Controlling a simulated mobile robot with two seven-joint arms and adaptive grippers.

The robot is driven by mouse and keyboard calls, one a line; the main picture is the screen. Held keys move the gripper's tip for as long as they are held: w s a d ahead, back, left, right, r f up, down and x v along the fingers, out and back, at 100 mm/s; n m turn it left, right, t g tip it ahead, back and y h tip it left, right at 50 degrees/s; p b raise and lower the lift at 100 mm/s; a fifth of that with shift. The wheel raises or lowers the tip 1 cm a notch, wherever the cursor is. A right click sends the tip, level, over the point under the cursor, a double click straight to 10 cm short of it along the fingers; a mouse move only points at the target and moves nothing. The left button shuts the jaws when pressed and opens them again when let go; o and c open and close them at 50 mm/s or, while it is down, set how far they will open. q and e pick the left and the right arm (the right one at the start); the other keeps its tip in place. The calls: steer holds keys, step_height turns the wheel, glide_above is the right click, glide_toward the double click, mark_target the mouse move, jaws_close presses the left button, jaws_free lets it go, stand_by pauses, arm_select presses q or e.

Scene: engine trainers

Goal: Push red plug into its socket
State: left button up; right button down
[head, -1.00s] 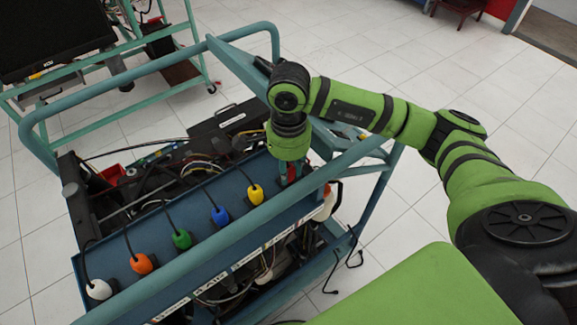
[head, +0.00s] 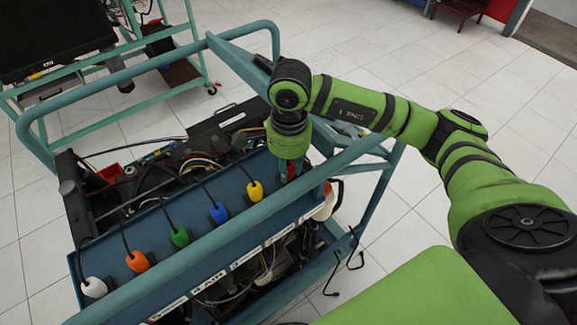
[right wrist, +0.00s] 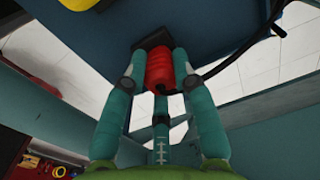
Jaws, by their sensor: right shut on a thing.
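The red plug (right wrist: 160,70) is between the teal fingers of my right gripper (right wrist: 160,66), which is shut on it. Its far end meets a black socket (right wrist: 150,45) on the blue panel in the right wrist view. I cannot tell how deep the plug sits. A black cable leaves its near end toward the right. In the head view my right gripper (head: 291,170) points down at the right end of the plug row and mostly hides the red plug (head: 292,172). My left gripper is not in view.
Yellow (head: 255,191), blue (head: 219,212), green (head: 180,236), orange (head: 138,261) and white (head: 94,287) plugs sit along the blue panel (head: 238,185), with black cables. A blue cart rail (head: 230,235) runs close in front. Engine parts and wires lie behind.

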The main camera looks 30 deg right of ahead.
mark_target(289, 165)
steer(key=shift+s+a+f, duration=0.15)
steer(key=shift+s+f, duration=0.3)
steer(key=shift+f, duration=0.2)
steer(key=c, duration=0.9)
jaws_free()
steer(key=r, duration=1.3)
steer(key=shift+w+d+r, duration=0.15)
steer(key=shift+w+d, duration=0.05)
steer(key=shift+w, duration=0.1)
